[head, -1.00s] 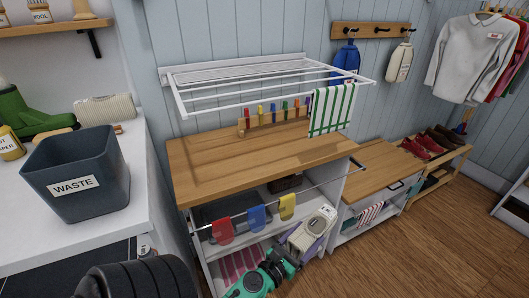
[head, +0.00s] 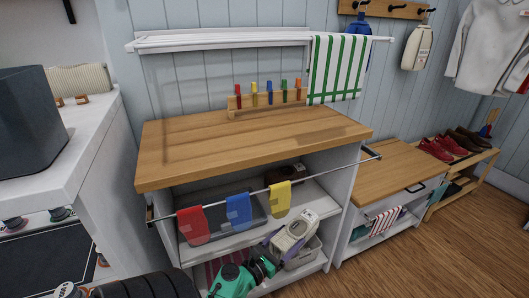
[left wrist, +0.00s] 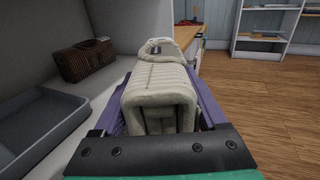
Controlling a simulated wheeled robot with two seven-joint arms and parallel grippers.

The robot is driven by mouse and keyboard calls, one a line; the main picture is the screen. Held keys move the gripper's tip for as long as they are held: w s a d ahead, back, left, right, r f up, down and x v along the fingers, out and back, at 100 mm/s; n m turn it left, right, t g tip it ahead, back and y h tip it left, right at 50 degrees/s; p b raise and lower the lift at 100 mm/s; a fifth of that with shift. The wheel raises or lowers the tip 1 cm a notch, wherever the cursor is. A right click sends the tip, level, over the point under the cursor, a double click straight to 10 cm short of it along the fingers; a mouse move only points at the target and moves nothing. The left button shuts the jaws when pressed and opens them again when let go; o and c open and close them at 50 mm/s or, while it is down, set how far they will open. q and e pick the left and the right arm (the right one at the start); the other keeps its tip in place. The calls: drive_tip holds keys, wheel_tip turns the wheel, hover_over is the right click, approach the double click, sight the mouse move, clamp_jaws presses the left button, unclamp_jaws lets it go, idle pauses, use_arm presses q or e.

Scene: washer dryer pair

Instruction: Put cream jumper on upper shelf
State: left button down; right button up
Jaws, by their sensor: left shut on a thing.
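The cream jumper (head: 293,232), folded with a small label on top, is held in my left gripper (head: 272,250). The left wrist view shows the jumper (left wrist: 158,95) between the purple fingers, which are shut on it. In the head view it is at the right part of the open unit, below the front rail. The upper shelf (head: 318,197) lies under the wooden top and carries a grey tray (left wrist: 40,120) and a brown basket (left wrist: 85,60). The jumper covers part of the shelf edge. My right gripper is not in view.
A rail (head: 325,173) crosses the unit's front, hung with a red cloth (head: 192,225), a blue cloth (head: 238,211) and a yellow cloth (head: 281,199). A pale bin (head: 304,254) is below the jumper. The wooden top (head: 250,145) is mostly clear.

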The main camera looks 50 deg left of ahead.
sight(294, 219)
use_arm(q)
drive_tip(key=w+a, duration=0.1)
drive_tip(key=w, duration=0.1)
drive_tip(key=w+a, duration=0.1)
drive_tip(key=w, duration=0.1)
drive_tip(key=w+a, duration=0.2)
drive_tip(key=shift+w, duration=0.25)
drive_tip(key=w+a, duration=0.2)
drive_tip(key=w, duration=0.1)
drive_tip(key=w+a, duration=0.1)
drive_tip(key=w+a+b, duration=0.1)
drive_tip(key=w, duration=0.1)
drive_tip(key=w+a+b, duration=0.1)
drive_tip(key=w, duration=0.1)
drive_tip(key=shift+f, duration=0.1)
drive_tip(key=shift+w+a+f+b, duration=0.3)
drive_tip(key=shift+w+f+b, duration=0.1)
drive_tip(key=shift+f+b, duration=0.3)
drive_tip(key=shift+c, duration=0.2)
unclamp_jaws()
drive_tip(key=shift+f, duration=0.1)
drive_tip(key=shift+o, duration=0.2)
drive_tip(key=shift+d, duration=0.1)
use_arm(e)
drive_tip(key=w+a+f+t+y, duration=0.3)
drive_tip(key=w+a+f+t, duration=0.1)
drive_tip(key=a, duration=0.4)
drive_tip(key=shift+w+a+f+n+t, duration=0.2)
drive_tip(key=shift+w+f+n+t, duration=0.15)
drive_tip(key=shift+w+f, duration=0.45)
